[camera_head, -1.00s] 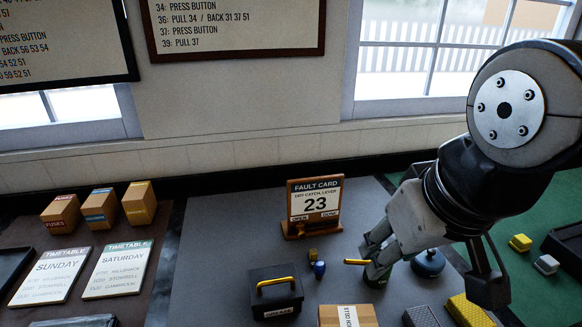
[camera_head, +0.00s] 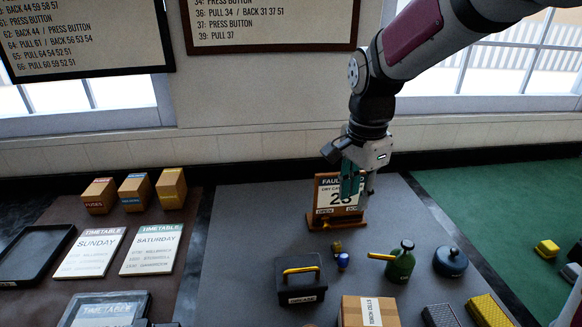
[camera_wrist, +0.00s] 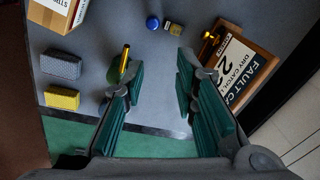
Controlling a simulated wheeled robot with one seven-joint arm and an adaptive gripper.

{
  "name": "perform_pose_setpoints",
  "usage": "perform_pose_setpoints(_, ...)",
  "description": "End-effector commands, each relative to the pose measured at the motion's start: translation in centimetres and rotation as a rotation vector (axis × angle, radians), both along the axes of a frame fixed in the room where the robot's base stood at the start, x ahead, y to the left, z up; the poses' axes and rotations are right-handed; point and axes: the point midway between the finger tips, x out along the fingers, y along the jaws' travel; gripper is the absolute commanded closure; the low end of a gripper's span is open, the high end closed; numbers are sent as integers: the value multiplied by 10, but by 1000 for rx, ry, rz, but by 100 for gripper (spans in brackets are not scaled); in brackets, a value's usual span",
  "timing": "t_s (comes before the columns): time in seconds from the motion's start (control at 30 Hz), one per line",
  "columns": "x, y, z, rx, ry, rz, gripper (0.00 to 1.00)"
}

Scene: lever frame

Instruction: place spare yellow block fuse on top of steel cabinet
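A small yellow block (camera_head: 547,247), likely the fuse, lies on the green surface at the right of the head view. A larger ribbed yellow block (camera_head: 488,311) lies at the front edge of the grey mat and also shows in the wrist view (camera_wrist: 62,98). I cannot tell for certain which is the spare fuse. No steel cabinet is recognisable. My gripper (camera_head: 357,190) hangs above the mat in front of the fault card, away from both yellow blocks. The wrist view shows its teal fingers apart and empty (camera_wrist: 160,95).
A green oil can (camera_head: 401,263) with a yellow spout stands upright on the grey mat. The fault card stand (camera_head: 322,222), black grease box (camera_head: 301,290), carton (camera_head: 352,312) and dark round container (camera_head: 450,262) are nearby. A grey block (camera_head: 570,272) lies beside the small yellow one.

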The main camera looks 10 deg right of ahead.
Motion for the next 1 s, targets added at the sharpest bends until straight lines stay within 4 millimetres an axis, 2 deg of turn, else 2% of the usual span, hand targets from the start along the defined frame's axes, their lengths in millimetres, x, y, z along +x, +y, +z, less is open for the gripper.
perform_pose_setpoints(0.1,22,1,-24,22,42,-152,73)
perform_pose_setpoints(0.3,42,1,-49,41,77,-311,73)
perform_pose_setpoints(0.47,45,2,-61,44,86,-344,73)
perform_pose_setpoints(0.8,44,1,-120,44,86,-341,73)
perform_pose_setpoints(1.0,45,2,-138,44,84,-341,73)
